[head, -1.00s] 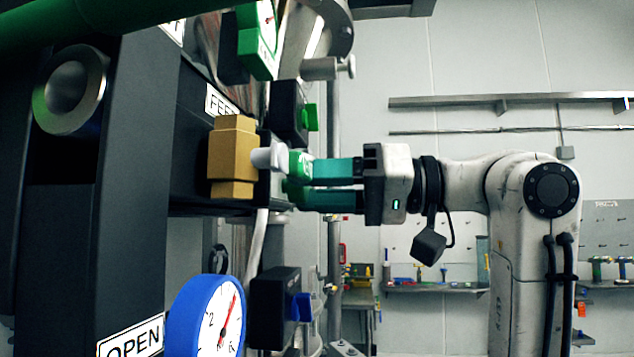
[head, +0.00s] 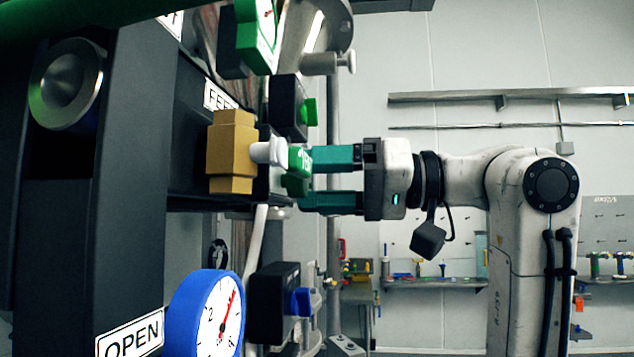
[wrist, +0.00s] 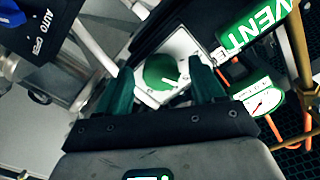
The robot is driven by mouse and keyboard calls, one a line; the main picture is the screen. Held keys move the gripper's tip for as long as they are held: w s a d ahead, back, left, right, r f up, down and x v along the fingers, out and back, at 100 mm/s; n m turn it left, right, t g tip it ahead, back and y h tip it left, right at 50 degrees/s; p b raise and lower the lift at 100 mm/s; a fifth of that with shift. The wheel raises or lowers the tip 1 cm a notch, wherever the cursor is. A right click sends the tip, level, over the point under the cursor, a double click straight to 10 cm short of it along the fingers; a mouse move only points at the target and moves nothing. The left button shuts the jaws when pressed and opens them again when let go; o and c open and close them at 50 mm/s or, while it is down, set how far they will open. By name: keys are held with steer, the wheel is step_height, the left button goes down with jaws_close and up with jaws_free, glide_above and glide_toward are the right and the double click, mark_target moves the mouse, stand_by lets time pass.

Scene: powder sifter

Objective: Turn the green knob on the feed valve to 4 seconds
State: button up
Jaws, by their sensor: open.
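The green knob (wrist: 160,72) is round with a white pointer line and sits on a white dial plate (wrist: 182,46). The dial marks are too small to read. In the wrist view my gripper (wrist: 161,76) is open, with its teal fingers on either side of the knob and gaps showing. My gripper (head: 305,180) comes in from the right, one finger above the knob and one below.
A green-rimmed gauge (head: 258,35) is above, a blue-rimmed gauge (head: 212,318) below. Dark boxes with a green knob (head: 309,112) and a blue knob (head: 300,303) are nearby.

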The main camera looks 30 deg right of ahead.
steer(key=b+v, duration=0.2)
steer(key=v, duration=0.9)
stand_by(0.4)
